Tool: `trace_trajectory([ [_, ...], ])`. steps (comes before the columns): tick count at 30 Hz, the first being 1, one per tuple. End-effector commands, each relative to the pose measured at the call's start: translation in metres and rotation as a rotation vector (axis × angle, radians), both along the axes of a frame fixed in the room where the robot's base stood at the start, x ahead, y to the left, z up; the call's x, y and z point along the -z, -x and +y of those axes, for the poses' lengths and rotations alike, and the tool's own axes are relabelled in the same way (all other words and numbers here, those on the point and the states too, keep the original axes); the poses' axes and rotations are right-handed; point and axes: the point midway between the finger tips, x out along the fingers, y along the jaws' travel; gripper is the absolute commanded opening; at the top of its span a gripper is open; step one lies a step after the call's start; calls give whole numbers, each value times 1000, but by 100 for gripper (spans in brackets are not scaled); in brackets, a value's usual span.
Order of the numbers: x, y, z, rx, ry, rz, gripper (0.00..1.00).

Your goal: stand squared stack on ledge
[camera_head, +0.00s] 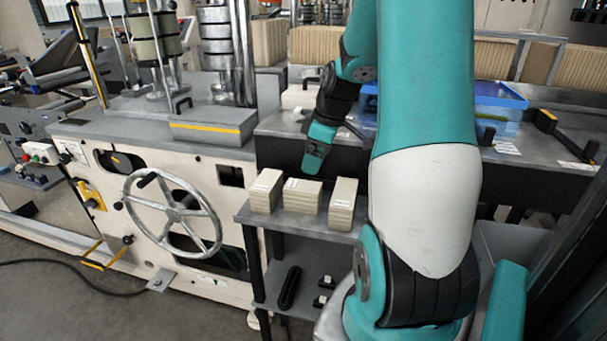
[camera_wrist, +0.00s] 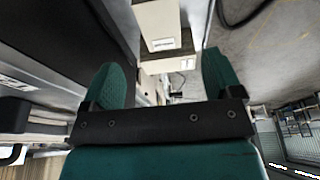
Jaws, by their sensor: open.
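Three squared stacks of pale kraft-coloured pieces stand in a row on a grey ledge (camera_head: 300,225) in the head view: a left stack (camera_head: 266,191), a middle stack (camera_head: 302,196) and a right stack (camera_head: 343,204). Small white labels show on the left and middle ones. My gripper (camera_head: 313,160) is just above and behind the middle stack, apart from it as far as I can see. In the wrist view my gripper (camera_wrist: 160,82) is open, with a labelled stack (camera_wrist: 158,22) and another pale block (camera_wrist: 170,64) beyond the gap between its fingers.
A machine with a large handwheel (camera_head: 172,212) stands left of the ledge. A dark-fronted bench (camera_head: 275,150) is behind it, with a blue tray (camera_head: 500,95) at the right. A lower shelf (camera_head: 310,272) holds small dark items. My arm hides the area to the right.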

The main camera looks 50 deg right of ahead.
Motion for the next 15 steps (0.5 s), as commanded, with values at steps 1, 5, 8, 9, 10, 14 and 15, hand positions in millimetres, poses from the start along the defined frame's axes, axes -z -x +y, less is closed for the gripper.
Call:
trace_trajectory([
  [1,-2,1,0,0,0,0,85],
  [5,-5,0,2,-2,-2,0,85],
  [8,-11,-8,24,-20,-13,-1,85],
  [9,-16,-14,41,-32,-21,-2,85],
  [10,-20,-18,58,-43,-30,-1,85],
  [14,-43,-25,158,-105,-89,14,85],
  [15,-50,-19,192,-126,-110,25,85],
])
